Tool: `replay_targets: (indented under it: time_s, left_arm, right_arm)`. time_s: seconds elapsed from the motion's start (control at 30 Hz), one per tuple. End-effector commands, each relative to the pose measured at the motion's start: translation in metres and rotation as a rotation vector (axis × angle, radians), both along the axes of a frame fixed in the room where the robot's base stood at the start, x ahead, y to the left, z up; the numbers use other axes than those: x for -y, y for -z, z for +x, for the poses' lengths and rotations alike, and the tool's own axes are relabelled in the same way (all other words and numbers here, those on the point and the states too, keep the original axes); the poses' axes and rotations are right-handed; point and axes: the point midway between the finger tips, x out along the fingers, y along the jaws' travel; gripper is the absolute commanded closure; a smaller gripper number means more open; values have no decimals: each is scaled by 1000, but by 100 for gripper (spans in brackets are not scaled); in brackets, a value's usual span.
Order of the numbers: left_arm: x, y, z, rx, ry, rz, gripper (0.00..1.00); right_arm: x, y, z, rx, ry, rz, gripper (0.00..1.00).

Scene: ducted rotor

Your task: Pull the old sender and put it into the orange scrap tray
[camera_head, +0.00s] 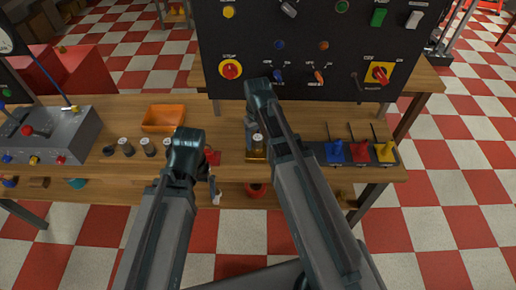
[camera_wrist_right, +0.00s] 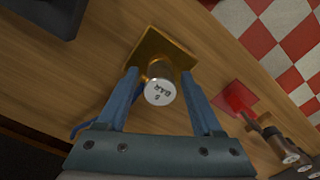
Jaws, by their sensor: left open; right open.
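A small cylinder with a white, marked cap, which looks like the sender (camera_wrist_right: 159,90), stands in a brass-coloured block (camera_wrist_right: 176,50). In the head view the sender (camera_head: 258,139) and block (camera_head: 257,154) show beside my right arm. My right gripper (camera_wrist_right: 159,76) is open, with one finger on each side of the sender and gaps between. In the head view it is mostly hidden by its arm. The orange scrap tray (camera_head: 163,118) lies on the bench to the left and looks empty. My left gripper (camera_head: 214,190) is open near the bench's front edge, small and partly hidden.
A red block (camera_head: 212,157) and several capped cylinders (camera_head: 148,147) stand left of the brass block. Blue, red and yellow levers (camera_head: 360,151) stand to the right. A black control panel (camera_head: 310,45) rises behind. A grey box (camera_head: 55,137) is far left.

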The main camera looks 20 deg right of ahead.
Motion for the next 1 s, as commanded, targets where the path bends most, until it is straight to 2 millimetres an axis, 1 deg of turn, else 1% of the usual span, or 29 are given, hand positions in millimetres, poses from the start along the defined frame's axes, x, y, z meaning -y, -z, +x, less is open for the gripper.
replay_targets:
  time_s: [0.03, 0.07, 0.97, 1.0]
  left_arm:
    - [0, 5, 0, 0, 0, 0, 0]
    - [0, 5, 0, 0, 0, 0, 0]
    - [0, 4, 0, 0, 0, 0, 0]
    - [0, 4, 0, 0, 0, 0, 0]
  right_arm:
    - [0, 5, 0, 0, 0, 0, 32]
    - [0, 5, 0, 0, 0, 0, 32]
    - [0, 4, 0, 0, 0, 0, 32]
    - [0, 4, 0, 0, 0, 0, 40]
